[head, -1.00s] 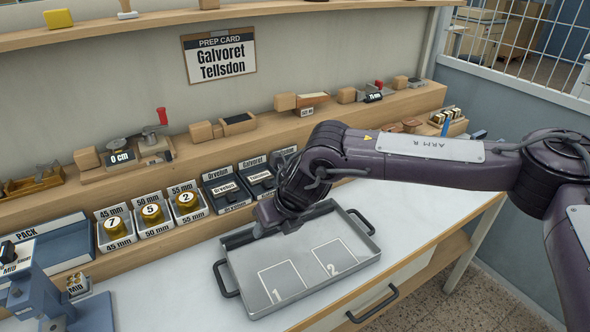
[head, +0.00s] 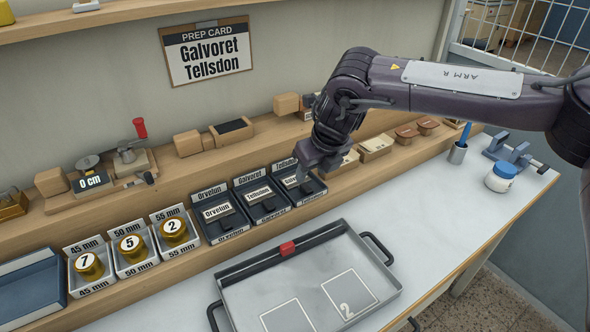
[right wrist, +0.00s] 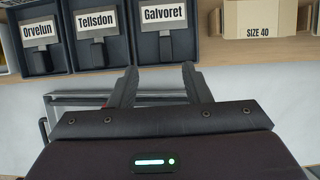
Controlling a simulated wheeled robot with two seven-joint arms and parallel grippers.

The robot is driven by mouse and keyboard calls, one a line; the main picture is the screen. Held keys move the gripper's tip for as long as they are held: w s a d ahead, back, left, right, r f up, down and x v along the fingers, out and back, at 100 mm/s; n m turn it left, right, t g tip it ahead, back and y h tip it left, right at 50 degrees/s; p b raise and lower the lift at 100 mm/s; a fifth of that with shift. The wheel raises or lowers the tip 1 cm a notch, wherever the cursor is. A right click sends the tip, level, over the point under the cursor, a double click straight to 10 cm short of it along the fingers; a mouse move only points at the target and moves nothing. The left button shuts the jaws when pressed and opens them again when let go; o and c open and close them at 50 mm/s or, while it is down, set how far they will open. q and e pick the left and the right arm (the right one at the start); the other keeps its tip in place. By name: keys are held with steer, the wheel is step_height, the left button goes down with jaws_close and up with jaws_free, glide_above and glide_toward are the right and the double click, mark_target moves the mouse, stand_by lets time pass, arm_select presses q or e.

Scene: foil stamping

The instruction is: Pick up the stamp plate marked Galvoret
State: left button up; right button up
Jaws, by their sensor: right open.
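The Galvoret stamp plate sits in the rightmost of three dark holders, its white label (right wrist: 165,13) clear in the right wrist view. In the head view its label (head: 297,181) is partly hidden by my right gripper. My right gripper (head: 318,168) is open and empty, close to that plate; in the right wrist view its fingers (right wrist: 157,78) point toward it, with no contact visible. The Tellsdon plate (head: 257,193) lies in the middle holder, whose own labels read Galvoret. The Orvelun plate (head: 217,211) lies in the left holder. My left gripper is out of view.
A grey metal tray (head: 230,291) with numbered outlines stands in front, a red block (head: 287,248) at its back edge. Gold numbered pieces (head: 131,247) stand left of the holders. A SIZE 40 box (right wrist: 258,18) is right of the Galvoret holder. A prep card (head: 207,50) reads Galvoret, Tellsdon.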

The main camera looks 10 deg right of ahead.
mark_target(307, 186)
steer(key=shift+w+f+b, duration=0.5)
steer(key=shift+w+f, duration=0.2)
steer(key=shift+s+a+f+b, duration=0.1)
steer(key=shift+a+f+b, duration=0.05)
steer(key=shift+f+b, duration=0.6)
steer(key=shift+b+x, duration=1)
steer(key=shift+x, duration=0.15)
steer(key=shift+w+d+f+b, duration=0.1)
steer(key=shift+w+f+b, duration=0.15)
steer(key=shift+f+b, duration=0.25)
steer(key=shift+w+d+f+b, duration=0.2)
steer(key=shift+f+b, duration=0.2)
steer(key=shift+f, duration=0.2)
steer(key=shift+w+a, duration=0.1)
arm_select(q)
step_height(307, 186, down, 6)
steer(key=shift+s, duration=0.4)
arm_select(e)
steer(key=shift+r, duration=0.1)
jaws_close()
